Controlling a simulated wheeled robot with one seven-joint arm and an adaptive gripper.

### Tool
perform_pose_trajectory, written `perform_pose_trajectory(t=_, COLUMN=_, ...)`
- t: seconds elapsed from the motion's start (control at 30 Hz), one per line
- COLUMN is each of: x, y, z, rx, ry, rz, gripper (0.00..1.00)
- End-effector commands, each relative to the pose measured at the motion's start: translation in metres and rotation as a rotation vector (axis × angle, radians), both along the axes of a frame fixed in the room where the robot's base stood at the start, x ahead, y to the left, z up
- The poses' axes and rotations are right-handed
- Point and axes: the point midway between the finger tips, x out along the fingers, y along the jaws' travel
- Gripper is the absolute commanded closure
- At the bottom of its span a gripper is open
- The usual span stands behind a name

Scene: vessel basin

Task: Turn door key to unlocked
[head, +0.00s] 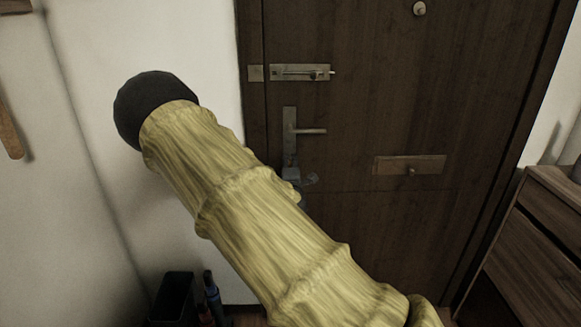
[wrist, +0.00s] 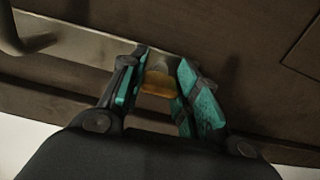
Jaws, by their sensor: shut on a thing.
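The dark wooden door (head: 420,100) stands shut in the head view. Its tall metal lock plate carries a lever handle (head: 308,131), and the plate also shows in the wrist view (wrist: 88,42). The door key (wrist: 158,83), a small brass-orange piece, sits at the plate in the wrist view. My gripper (wrist: 161,68) has its teal-padded fingers on both sides of the key and is shut on it. The fingers hide part of the key, so its turn angle is hard to read. In the head view my arm covers the area below the lock.
A sliding bolt (head: 300,72) is mounted above the lever. A letter plate (head: 409,165) is on the door to the right. A wooden dresser (head: 535,240) stands at the right, and a dark bin (head: 173,298) stands on the floor at the lower left.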

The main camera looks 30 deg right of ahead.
Motion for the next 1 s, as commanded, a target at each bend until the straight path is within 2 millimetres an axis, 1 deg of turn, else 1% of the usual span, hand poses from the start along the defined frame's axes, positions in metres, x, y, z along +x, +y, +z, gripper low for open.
perform_pose_trajectory(t=0.13, x=-0.001, y=0.000, z=-0.003, rx=0.002, ry=0.005, rz=0.000, gripper=0.92)
perform_pose_trajectory(t=0.17, x=-0.001, y=0.000, z=-0.003, rx=0.002, ry=0.005, rz=0.000, gripper=0.63)
perform_pose_trajectory(t=0.2, x=-0.001, y=0.000, z=-0.003, rx=0.001, ry=0.004, rz=0.000, gripper=0.56)
perform_pose_trajectory(t=0.27, x=-0.001, y=0.000, z=-0.002, rx=0.002, ry=0.003, rz=0.000, gripper=0.46)
perform_pose_trajectory(t=0.53, x=-0.001, y=0.000, z=-0.001, rx=0.001, ry=0.002, rz=0.000, gripper=0.46)
perform_pose_trajectory(t=0.67, x=-0.004, y=0.002, z=-0.001, rx=0.001, ry=0.002, rz=0.000, gripper=0.46)
perform_pose_trajectory(t=0.83, x=-0.020, y=0.013, z=0.000, rx=0.001, ry=0.001, rz=0.001, gripper=0.46)
perform_pose_trajectory(t=1.0, x=-0.047, y=0.029, z=-0.001, rx=-0.001, ry=0.003, rz=0.001, gripper=0.46)
